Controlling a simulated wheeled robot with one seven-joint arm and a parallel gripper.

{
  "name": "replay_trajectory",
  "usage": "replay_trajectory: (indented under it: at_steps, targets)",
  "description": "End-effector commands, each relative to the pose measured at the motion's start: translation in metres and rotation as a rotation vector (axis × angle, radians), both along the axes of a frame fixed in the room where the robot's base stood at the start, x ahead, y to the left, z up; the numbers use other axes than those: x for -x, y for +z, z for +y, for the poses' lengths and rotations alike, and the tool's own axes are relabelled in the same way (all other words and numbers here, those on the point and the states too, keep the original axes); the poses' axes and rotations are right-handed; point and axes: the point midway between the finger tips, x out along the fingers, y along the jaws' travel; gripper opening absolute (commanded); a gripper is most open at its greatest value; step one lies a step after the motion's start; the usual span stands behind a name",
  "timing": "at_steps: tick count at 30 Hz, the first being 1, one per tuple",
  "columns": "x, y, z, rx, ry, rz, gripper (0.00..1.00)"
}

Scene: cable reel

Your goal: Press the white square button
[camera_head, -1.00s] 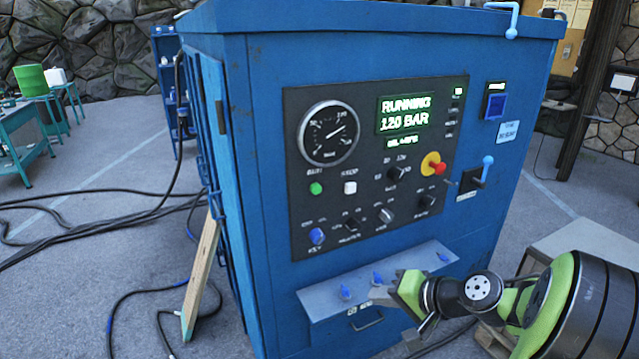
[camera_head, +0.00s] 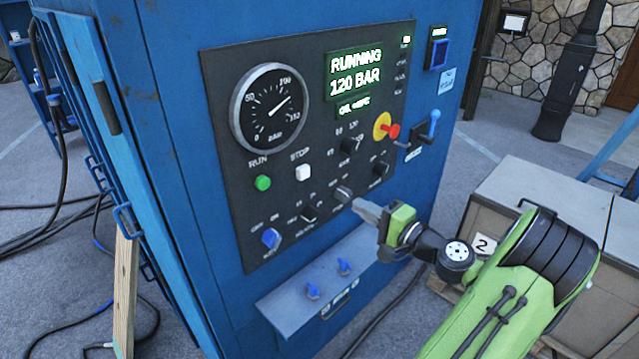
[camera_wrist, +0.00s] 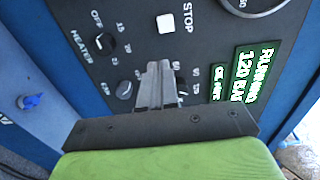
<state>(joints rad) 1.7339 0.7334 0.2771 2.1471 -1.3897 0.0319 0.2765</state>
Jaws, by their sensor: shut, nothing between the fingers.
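The white square button (camera_head: 303,172) sits under the STOP label on the dark control panel (camera_head: 222,90) of the blue cabinet, right of the round green RUN button (camera_head: 263,183). In the wrist view the white button (camera_wrist: 166,23) shows beyond my fingertips, beside the word STOP. My gripper (camera_head: 357,206) is shut and empty, in front of the lower part of the panel, below and to the right of the white button. In the wrist view my gripper (camera_wrist: 158,68) points up toward the button, with a gap between them in the picture. The fingers cover part of a knob.
A pressure gauge (camera_head: 268,107) and a lit display (camera_head: 354,76) reading RUNNING 120 BAR are above. A grey shelf (camera_head: 290,305) with blue valves juts out below.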

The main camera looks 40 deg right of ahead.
Motion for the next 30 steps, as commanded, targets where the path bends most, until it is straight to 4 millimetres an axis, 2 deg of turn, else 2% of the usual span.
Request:
replay_trajectory:
  at_steps: [5, 18, 24, 30]
  targets:
    - [-0.023, 0.0, 0.003, 0.001, 0.007, 0.0, 0.0]
    - [-0.118, 0.001, 0.005, 0.002, 0.007, -0.001, 0.0]
    - [-0.138, 0.0, 0.005, 0.001, 0.003, 0.001, 0.0]
    - [-0.14, 0.0, 0.005, 0.001, 0.002, 0.001, 0.0]
